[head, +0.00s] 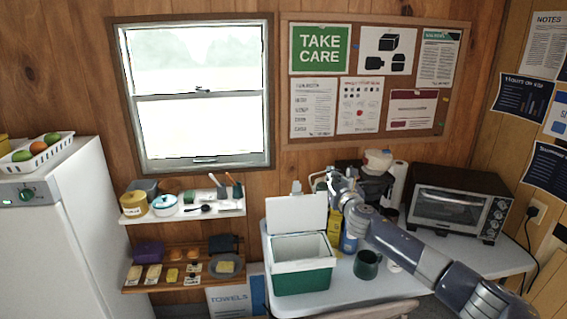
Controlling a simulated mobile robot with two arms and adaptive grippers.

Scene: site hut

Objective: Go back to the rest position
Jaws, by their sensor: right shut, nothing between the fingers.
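My right arm comes in from the lower right and reaches up and left over the table. My right gripper (331,175) is at its far end, shut and empty, beside the raised lid of the green cool box (303,282). It appears above the table top, in front of the coffee maker area. My left gripper is not in view.
The white table (398,286) holds the open cool box, a dark green mug (367,264), a toaster oven (456,207) and a coffee maker (375,182). A yellow pack (334,228) and a blue bottle (348,242) stand behind. Shelves (180,213) and a fridge (62,235) are left.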

